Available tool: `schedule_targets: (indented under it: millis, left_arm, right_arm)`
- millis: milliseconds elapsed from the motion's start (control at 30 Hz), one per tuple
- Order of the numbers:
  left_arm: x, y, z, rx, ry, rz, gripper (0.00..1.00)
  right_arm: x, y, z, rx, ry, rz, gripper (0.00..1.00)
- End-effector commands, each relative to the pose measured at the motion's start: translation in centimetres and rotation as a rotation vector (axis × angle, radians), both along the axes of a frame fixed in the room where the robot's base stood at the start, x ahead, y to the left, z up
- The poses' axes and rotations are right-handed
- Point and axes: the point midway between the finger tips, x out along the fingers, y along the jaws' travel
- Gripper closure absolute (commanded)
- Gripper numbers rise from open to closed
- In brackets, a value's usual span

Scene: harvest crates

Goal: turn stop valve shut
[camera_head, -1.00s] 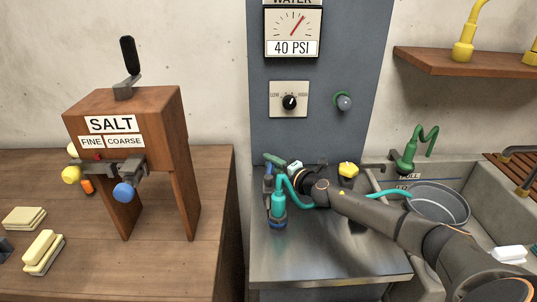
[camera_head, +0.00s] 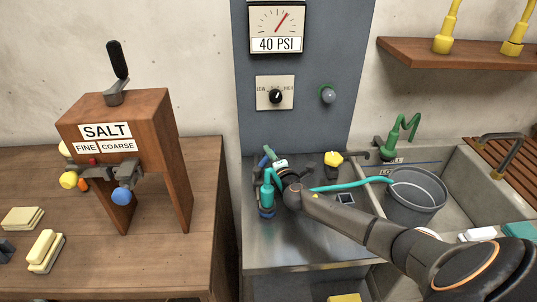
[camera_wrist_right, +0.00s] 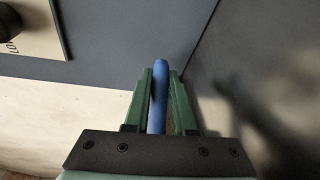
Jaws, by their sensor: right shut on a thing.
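My right gripper (camera_head: 268,158) is low in front of the grey panel, above the steel counter. In the right wrist view its green fingers (camera_wrist_right: 161,98) are closed on both sides of a blue rod-like handle (camera_wrist_right: 158,85). In the head view the grip is small and partly hidden, and I cannot tell the handle's angle. A teal fitting with a blue base (camera_head: 266,195) stands upright just below the gripper. A teal hose (camera_head: 345,186) shows to the right, behind my right arm. My left gripper is not in view.
A pressure gauge (camera_head: 276,28) reads 40 PSI above a LOW–HIGH dial (camera_head: 275,93) and a grey knob (camera_head: 328,94). A yellow knob (camera_head: 333,159) stands right of the gripper. A bucket (camera_head: 414,197) sits in the sink. A wooden salt dispenser (camera_head: 120,120) stands left.

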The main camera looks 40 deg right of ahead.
Motion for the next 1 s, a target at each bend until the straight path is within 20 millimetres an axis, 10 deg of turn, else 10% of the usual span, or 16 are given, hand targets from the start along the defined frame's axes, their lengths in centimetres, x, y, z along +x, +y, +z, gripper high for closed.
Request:
schedule_targets:
  millis: [167, 200, 433, 1000]
  left_arm:
    - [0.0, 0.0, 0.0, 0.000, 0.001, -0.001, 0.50]
    - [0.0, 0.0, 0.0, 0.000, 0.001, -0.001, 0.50]
    - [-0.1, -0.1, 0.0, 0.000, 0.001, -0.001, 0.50]
    - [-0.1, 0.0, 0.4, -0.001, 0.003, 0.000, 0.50]
  right_arm:
    - [0.0, -0.1, -0.1, -0.001, 0.001, -0.001, 1.00]
    - [0.0, -0.1, -0.1, -0.001, 0.001, -0.001, 0.72]
    - [0.0, 0.0, 0.0, 0.000, 0.000, 0.001, 0.47]
    - [-3.0, 0.9, 0.4, -0.001, 0.003, 0.004, 0.47]
